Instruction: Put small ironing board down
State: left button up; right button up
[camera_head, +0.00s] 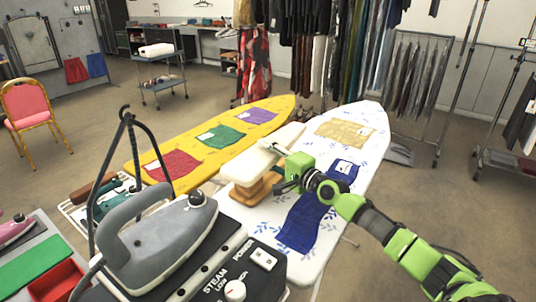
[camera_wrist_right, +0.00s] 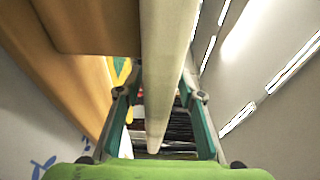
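The small ironing board (camera_head: 247,163) has a long cream padded top and a wooden base (camera_head: 256,188). It is level and upright over the left part of the large white ironing board (camera_head: 372,122); I cannot tell if its base touches the cover. My right gripper (camera_head: 281,172) is at its right side. In the right wrist view, the fingers of my right gripper (camera_wrist_right: 160,85) close in on both faces of the cream top (camera_wrist_right: 165,50), with brown wood to the left. My left gripper is not in view.
A grey iron (camera_head: 160,240) on a steam station stands in front. A yellow ironing board (camera_head: 265,112) with cloth pieces lies behind. A blue cloth (camera_head: 303,222) and a beige cloth (camera_head: 345,132) lie on the white board. Clothes racks stand at the back.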

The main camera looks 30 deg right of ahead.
jog(key=s, duration=0.3)
jog(key=s+d, duration=0.1)
jog(key=s, duration=0.6)
jog(key=shift+s+d+f+b, duration=0.1)
jog(key=shift+s+d+b, duration=0.1)
jog(key=shift+b, duration=0.15)
jog(key=shift+s+d+r, duration=0.1)
jog(key=shift+s+r, duration=0.1)
jog(key=shift+s, duration=0.55)
